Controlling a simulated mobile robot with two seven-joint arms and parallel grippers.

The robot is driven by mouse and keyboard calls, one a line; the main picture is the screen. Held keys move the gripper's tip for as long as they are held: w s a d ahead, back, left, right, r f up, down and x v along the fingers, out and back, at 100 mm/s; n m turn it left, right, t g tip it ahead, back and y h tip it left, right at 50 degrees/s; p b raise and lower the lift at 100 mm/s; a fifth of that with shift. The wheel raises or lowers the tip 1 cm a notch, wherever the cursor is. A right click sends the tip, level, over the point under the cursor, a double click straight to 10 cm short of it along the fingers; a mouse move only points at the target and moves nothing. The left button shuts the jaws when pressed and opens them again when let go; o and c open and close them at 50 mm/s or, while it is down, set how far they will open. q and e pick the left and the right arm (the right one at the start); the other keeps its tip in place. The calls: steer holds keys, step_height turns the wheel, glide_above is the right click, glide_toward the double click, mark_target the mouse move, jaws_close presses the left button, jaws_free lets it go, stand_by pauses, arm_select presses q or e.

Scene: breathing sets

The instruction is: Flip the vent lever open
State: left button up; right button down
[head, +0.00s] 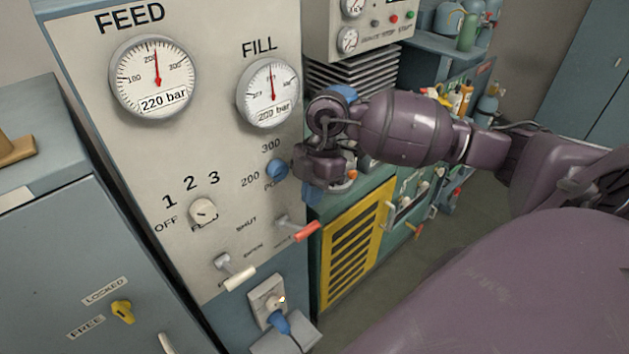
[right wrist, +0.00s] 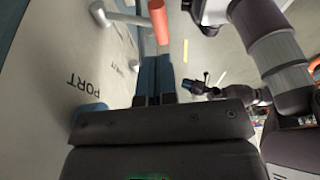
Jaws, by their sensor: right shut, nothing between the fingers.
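The red-handled lever (head: 298,231) is on the lower right of the pale panel (head: 120,130), its handle sticking out to the right. Its small label is too blurred to read. The red handle also shows at the top of the right wrist view (right wrist: 158,22). My right gripper (head: 313,192) is above the lever and apart from it, with its blue fingers pointing down. In the right wrist view its fingers (right wrist: 155,78) are together and empty, short of the red handle. A small dark part with a blue tip (right wrist: 194,87) there looks like my left gripper; its fingers are too small to judge.
A white-handled lever (head: 238,275) sits lower left of the red one. A blue knob (head: 277,168) is close beside my right gripper, and a selector knob (head: 203,211) is further left. A green cabinet with a yellow grille (head: 350,250) stands right of the panel.

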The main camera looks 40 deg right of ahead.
mark_target(306, 228)
steer(key=shift+x, duration=2.65)
arm_select(q)
steer(key=shift+s+f, duration=0.15)
